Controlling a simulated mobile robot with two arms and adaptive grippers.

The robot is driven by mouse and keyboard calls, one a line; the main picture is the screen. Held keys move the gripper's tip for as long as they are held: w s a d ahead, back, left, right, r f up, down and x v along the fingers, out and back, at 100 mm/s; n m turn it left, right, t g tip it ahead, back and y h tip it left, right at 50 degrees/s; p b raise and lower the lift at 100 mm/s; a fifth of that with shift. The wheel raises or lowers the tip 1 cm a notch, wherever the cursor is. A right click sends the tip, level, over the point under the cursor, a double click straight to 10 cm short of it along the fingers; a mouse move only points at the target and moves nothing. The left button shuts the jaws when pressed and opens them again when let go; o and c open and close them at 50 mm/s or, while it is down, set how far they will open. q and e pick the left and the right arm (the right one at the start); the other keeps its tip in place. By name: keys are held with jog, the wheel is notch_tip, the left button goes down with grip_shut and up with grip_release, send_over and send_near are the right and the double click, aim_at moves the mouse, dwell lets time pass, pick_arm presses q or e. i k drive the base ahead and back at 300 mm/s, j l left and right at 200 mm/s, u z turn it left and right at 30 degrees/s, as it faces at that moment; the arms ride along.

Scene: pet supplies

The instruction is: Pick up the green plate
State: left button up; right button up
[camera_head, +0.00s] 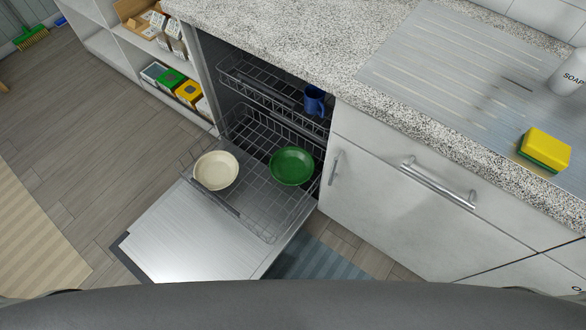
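The green plate (291,166) looks like a shallow round dish. It lies on the pulled-out lower rack (255,208) of an open dishwasher, on the right side of the rack. A cream bowl (215,170) sits to its left on the same rack, apart from it. Neither of my grippers shows in the head view.
The open dishwasher door (190,238) lies low in front of the rack. A blue mug (314,100) is in the upper rack. A granite counter (290,40) overhangs above, with a yellow sponge (548,148) and soap bottle (570,72).

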aim_at(291, 166)
jog(key=l+u, duration=0.15)
jog(key=u, duration=0.25)
jog(key=k+l+u, duration=0.1)
jog(key=u, duration=0.3)
jog(key=l+u, duration=0.15)
jog(key=u, duration=0.25)
jog(key=k+u, duration=0.15)
jog(key=u, duration=0.25)
jog(key=k+l, duration=0.1)
